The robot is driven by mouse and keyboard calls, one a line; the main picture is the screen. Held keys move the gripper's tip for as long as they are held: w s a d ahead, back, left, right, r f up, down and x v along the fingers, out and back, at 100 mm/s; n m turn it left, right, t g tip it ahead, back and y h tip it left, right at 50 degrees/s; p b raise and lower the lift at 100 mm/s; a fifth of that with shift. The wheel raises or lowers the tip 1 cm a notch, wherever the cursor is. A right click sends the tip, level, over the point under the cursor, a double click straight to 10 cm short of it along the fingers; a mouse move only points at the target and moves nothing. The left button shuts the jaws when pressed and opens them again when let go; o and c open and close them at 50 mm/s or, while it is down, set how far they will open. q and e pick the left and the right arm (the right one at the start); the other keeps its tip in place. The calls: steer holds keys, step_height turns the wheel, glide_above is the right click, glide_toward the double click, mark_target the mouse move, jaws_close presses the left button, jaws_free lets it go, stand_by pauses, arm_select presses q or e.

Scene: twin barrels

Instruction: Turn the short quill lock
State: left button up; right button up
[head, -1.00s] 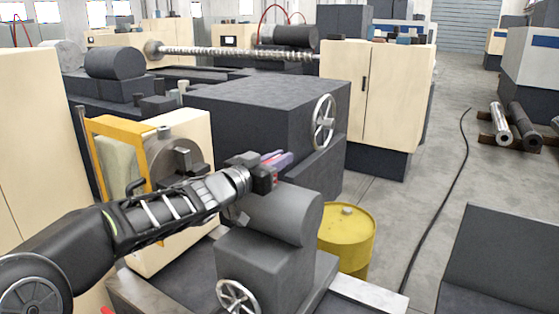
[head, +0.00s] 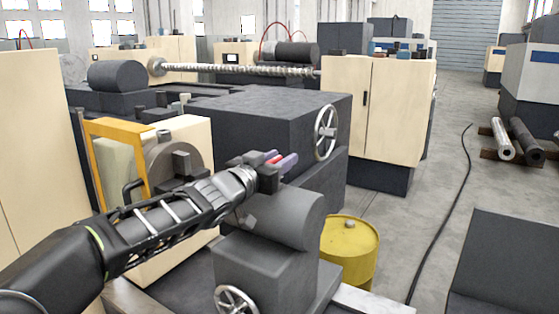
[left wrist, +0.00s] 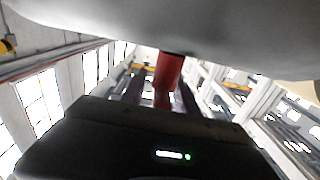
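A red handle (head: 276,157), which looks like the short quill lock, shows by the top of the dark grey rounded tailstock-like housing (head: 285,215). In the left wrist view the red handle (left wrist: 168,78) stands out from a large grey surface (left wrist: 190,30). My left gripper (head: 272,170) is at the handle above the housing. Its two dark fingers lie either side of the red handle, with a gap visible on at least one side, so it looks open around it. Contact cannot be told. A pale purple piece (head: 287,164) shows beside the red one. My right gripper is not in view.
A small handwheel (head: 236,300) is on the housing's near end. A yellow barrel (head: 350,246) stands right of it. A dark machine block with a large handwheel (head: 325,132) is behind. An orange frame (head: 117,128) and chuck-like part (head: 180,160) are left. Floor at right has a cable (head: 440,210).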

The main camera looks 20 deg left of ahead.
arm_select(q)
steer(key=shift+s, duration=0.1)
steer(key=s, duration=0.4)
steer(key=s+a, duration=0.1)
steer(key=s, duration=0.1)
steer(key=shift+s, duration=0.8)
steer(key=shift+f, duration=0.1)
